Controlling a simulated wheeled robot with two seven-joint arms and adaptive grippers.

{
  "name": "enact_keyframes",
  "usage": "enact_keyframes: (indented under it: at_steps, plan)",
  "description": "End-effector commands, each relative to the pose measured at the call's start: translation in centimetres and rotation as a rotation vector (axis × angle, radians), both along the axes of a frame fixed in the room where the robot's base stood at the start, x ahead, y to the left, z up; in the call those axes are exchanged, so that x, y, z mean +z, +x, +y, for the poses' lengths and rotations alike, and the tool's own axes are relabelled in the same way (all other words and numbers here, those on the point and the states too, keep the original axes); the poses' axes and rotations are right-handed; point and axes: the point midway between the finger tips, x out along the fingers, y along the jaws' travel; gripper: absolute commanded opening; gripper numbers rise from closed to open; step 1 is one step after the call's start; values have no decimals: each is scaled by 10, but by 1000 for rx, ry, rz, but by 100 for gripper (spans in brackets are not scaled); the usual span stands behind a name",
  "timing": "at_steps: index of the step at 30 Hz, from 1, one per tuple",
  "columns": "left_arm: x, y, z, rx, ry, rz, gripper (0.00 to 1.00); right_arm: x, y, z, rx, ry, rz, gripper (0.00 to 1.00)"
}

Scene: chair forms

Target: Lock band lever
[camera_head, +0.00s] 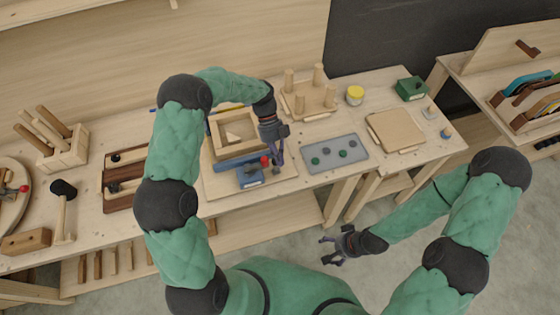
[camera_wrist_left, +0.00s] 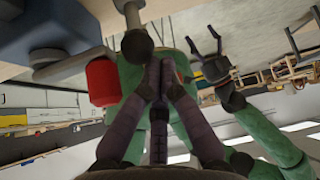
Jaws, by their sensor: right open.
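A blue clamp block (camera_head: 250,176) with a red knob (camera_head: 264,161) sits on the wooden fixture board, in front of a blue bar (camera_head: 240,161). In the left wrist view the blue block (camera_wrist_left: 45,35), red knob (camera_wrist_left: 102,82) and a dark rounded end on a metal rod (camera_wrist_left: 137,44) are close up. My left gripper (camera_head: 279,158) points down just right of the red knob. Its fingers (camera_wrist_left: 159,75) lie together beside the dark end, with nothing seen between them; contact is unclear. My right gripper (camera_head: 338,249) is open and empty, off the bench's front.
A wooden frame (camera_head: 234,131) stands behind the clamp. A grey plate (camera_head: 335,153) with round pads lies right of it, and a pegged board (camera_head: 308,101) behind. A mallet (camera_head: 62,205) and tool block (camera_head: 64,148) are at left. A square wooden panel (camera_head: 395,131) lies at right.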

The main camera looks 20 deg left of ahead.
Motion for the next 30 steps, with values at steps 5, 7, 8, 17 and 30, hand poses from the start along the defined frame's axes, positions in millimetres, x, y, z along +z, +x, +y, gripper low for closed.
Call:
enact_keyframes:
  at_steps: [5,7,8,17,30]
  plan:
    - [-3,5,4,0,-21,32,0,-11,0,0,0,0,0,79]
    - [-4,8,6,0,-19,30,0,-15,0,0,0,0,0,79]
    - [-4,10,7,0,-19,30,0,-16,0,0,0,0,0,79]
    - [-7,20,14,0,-19,31,0,-27,0,0,0,0,0,79]
    - [-7,26,18,2,-16,25,0,-30,0,0,0,0,0,79]
